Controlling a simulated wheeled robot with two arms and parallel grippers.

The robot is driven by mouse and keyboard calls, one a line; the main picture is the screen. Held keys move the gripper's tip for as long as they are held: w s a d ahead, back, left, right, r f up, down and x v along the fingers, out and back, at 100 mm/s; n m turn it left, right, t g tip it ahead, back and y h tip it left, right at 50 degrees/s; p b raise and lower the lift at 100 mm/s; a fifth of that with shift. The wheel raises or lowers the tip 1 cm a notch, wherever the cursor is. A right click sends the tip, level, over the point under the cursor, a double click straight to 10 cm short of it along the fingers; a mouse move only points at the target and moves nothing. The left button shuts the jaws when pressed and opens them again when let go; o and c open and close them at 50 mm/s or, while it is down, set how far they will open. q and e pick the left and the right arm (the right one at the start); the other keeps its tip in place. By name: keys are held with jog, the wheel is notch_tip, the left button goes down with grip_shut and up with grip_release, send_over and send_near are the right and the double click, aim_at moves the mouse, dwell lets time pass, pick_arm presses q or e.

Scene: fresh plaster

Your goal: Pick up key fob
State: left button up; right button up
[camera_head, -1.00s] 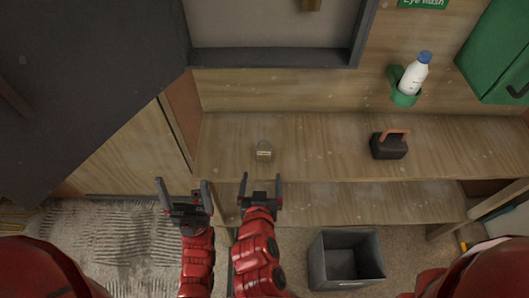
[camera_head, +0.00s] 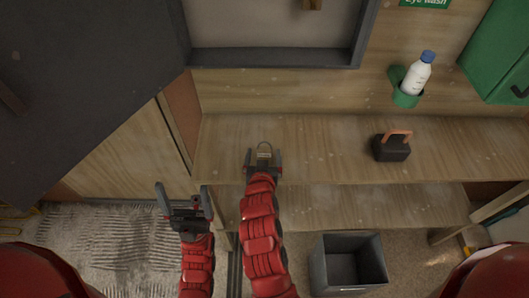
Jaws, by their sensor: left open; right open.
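A small pale key fob (camera_head: 264,152) with a thin loop on top lies on the wooden shelf. My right gripper (camera_head: 264,157) is at the fob with its fingers open on either side of it. The lower part of the fob is partly hidden by the gripper, and I cannot tell whether the fingers touch it. My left gripper (camera_head: 183,193) is open and empty, to the left and in front of the shelf edge.
A black box with an orange handle (camera_head: 390,147) stands on the wooden shelf (camera_head: 335,140) to the right. A white bottle with a blue cap (camera_head: 417,77) sits in a green wall holder. A grey bin (camera_head: 348,264) stands below. The shelf between fob and box is clear.

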aim_at(265, 147)
jog(key=p+x, duration=0.1)
jog(key=x, duration=0.2)
jog(key=shift+w+d+r, duration=0.1)
jog(key=shift+w, duration=0.2)
jog(key=shift+w+f, duration=0.3)
jog(key=c, duration=1.4)
jog(key=shift+c, duration=0.3)
jog(key=shift+r, duration=0.1)
